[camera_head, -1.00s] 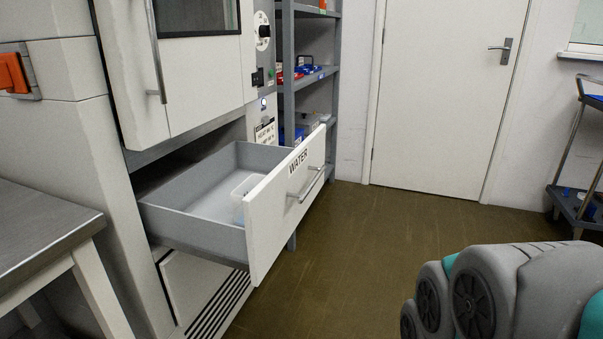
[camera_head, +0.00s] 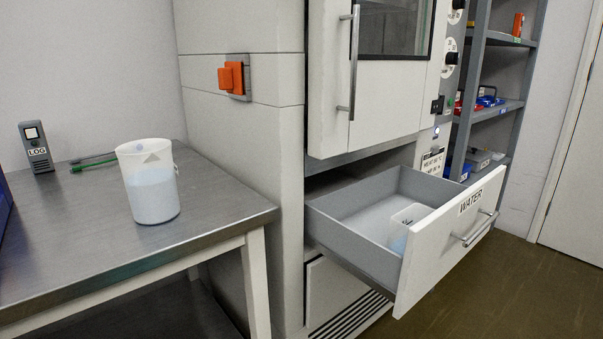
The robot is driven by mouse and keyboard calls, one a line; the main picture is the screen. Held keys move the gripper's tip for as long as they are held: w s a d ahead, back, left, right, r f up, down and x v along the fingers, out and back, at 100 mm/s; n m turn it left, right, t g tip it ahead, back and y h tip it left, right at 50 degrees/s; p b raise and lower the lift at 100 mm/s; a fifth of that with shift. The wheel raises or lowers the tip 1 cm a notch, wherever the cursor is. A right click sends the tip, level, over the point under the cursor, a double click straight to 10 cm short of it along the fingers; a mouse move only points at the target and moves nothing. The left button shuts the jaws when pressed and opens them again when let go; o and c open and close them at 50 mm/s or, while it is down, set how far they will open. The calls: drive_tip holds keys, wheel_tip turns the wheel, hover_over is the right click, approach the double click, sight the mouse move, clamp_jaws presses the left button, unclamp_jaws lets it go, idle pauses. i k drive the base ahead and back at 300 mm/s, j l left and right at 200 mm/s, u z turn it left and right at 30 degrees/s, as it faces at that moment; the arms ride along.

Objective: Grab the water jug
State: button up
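A translucent white water jug (camera_head: 151,190) stands upright on the steel table at the left, near the table's right end. It is partly filled with pale blue liquid and has a dark triangle mark near its rim. A second, smaller clear container (camera_head: 401,238) with some bluish liquid sits in the open drawer labelled WATER (camera_head: 436,250), close to the drawer's front. The front panel hides part of that container. My gripper is not in view.
The steel table (camera_head: 70,255) also holds a grey LOG device (camera_head: 36,148) and a green stick-like item (camera_head: 92,163). The open drawer juts out from the tall cabinet (camera_head: 240,140). A shelf (camera_head: 490,113) stands behind it. The floor at lower right is clear.

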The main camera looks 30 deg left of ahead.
sight(148, 167)
drive_tip(key=u, duration=2.2)
